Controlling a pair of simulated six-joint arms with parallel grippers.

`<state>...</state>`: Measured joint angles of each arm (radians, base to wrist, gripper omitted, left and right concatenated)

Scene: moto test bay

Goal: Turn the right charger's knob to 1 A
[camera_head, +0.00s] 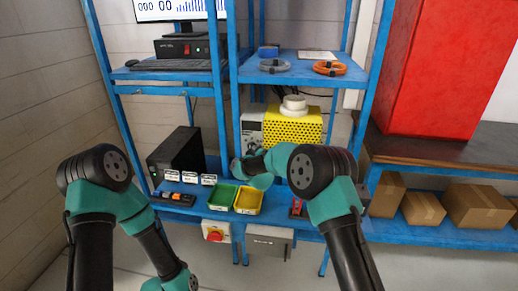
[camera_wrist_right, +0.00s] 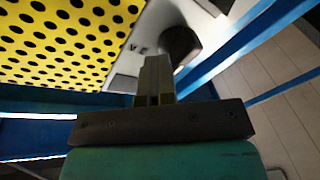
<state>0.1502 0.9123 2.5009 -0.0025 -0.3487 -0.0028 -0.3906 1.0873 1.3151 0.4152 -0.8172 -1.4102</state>
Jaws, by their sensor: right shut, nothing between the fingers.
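A yellow perforated housing (camera_head: 292,130) stands on the middle shelf in the head view, with a pale grey unit (camera_head: 251,124) at its left. The wrist view shows the yellow perforated cover (camera_wrist_right: 65,40) beside a pale panel (camera_wrist_right: 205,25) carrying a dark round knob (camera_wrist_right: 181,44). My right gripper (camera_wrist_right: 153,62) is shut and empty, its fingertips close beside the knob's lower left. I cannot tell whether they touch it. The knob's pointer and scale are not readable. In the head view my right wrist hides the fingertips. My left gripper is out of view.
Green (camera_head: 222,195) and yellow (camera_head: 248,200) trays sit at the shelf front, near my right forearm. A black box (camera_head: 176,152) stands left of them. Blue rack posts (camera_head: 229,120) flank the bay. Cardboard boxes (camera_head: 425,208) sit on the right shelf.

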